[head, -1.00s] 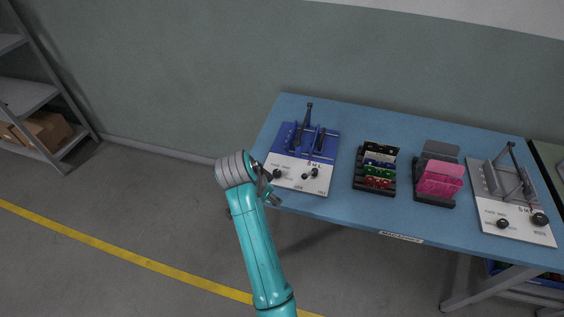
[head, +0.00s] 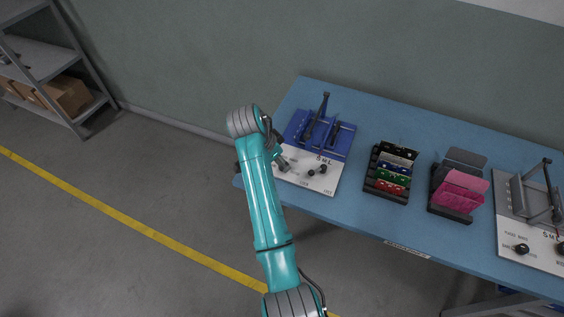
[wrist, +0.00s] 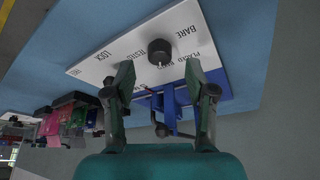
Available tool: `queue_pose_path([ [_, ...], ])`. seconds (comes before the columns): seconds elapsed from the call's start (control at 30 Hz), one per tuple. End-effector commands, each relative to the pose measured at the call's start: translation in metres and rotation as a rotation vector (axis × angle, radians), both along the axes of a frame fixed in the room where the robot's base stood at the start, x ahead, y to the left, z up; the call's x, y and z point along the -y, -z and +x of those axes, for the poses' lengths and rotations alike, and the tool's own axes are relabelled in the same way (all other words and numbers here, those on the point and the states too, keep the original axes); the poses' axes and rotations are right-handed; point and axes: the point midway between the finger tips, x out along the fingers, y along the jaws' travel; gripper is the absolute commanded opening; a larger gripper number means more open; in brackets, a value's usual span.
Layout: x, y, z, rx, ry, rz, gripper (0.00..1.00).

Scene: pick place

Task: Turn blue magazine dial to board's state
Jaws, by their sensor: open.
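The blue magazine (head: 320,133) stands at the left end of the blue table, with a white label panel (head: 312,178) along its front. In the head view, small black knobs (head: 318,170) sit on that panel. My gripper (head: 280,152) is at the panel's left part, and my arm hides some of it. In the wrist view a round black dial (wrist: 160,52) sits on the white panel, with words such as BARE and LOCK printed around it. My gripper (wrist: 162,82) is open there, its fingers apart, with the dial just ahead of the gap between them.
The blue table (head: 340,210) also holds a black rack of coloured boards (head: 388,172), a rack with pink pieces (head: 460,190) and a grey magazine (head: 530,200) with a white panel at the right. The wall is close behind. Bare table shows between the items.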

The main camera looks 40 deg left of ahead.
Motion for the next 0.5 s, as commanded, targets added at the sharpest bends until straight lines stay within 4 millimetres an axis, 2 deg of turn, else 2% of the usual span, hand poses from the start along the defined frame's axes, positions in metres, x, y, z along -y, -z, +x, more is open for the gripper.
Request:
queue_pose_path([
  [0.2,0.003,0.022,0.009,0.000,0.000,0.000,0.55],
  [0.5,0.003,0.028,0.012,0.001,-0.001,0.002,0.55],
])
